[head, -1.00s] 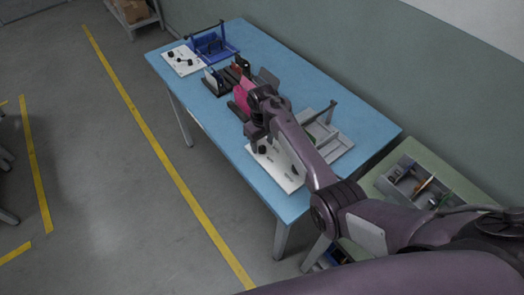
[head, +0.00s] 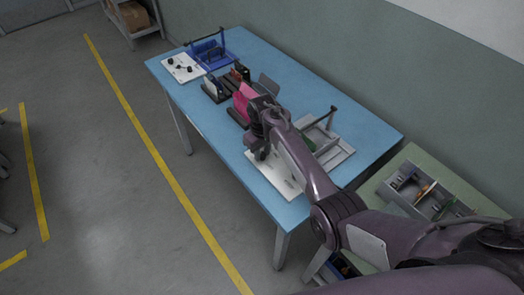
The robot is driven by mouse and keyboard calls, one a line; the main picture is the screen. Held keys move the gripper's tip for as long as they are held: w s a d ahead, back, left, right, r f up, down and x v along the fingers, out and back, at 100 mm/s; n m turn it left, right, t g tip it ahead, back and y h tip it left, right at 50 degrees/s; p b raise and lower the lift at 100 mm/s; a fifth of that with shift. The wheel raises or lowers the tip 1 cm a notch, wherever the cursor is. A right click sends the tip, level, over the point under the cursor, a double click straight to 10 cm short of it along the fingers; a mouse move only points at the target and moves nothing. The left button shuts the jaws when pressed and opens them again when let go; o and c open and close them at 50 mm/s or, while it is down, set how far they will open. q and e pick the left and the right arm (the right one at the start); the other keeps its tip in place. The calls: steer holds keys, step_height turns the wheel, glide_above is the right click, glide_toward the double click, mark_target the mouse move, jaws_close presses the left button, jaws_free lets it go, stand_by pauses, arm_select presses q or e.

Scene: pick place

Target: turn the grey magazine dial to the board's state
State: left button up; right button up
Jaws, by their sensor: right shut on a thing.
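The grey magazine (head: 341,157) is a shallow grey tray with a dark upright bar, on the near right part of the blue table. A white panel (head: 268,178) lies in front of it, partly covered by my right arm. My right gripper (head: 261,155) is down at this panel's far left part, shut on a dark dial that its fingers mostly hide. The dial's pointing direction cannot be made out. A pink board (head: 241,100) stands upright in a dark holder just beyond the gripper. My left gripper is out of view.
A blue tray (head: 229,62) and a second white panel (head: 171,72) with black knobs are at the table's far end. Dark holders (head: 216,91) stand mid-table. A green side table (head: 415,158) with a grey bin is at right.

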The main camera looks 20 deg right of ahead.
steer(key=shift+r+m+p, duration=0.15)
steer(key=shift+m+p, duration=0.8)
steer(key=shift+m, duration=0.35)
steer(key=m+p, duration=0.1)
steer(key=m, duration=0.1)
steer(key=shift+m, duration=0.3)
steer(key=m+p, duration=0.1)
steer(key=m, duration=0.2)
steer(key=shift+m+p, duration=0.5)
steer(key=shift+m, duration=1.2)
steer(key=o, duration=1)
steer(key=shift+w+f, duration=0.1)
steer(key=shift+f, duration=0.1)
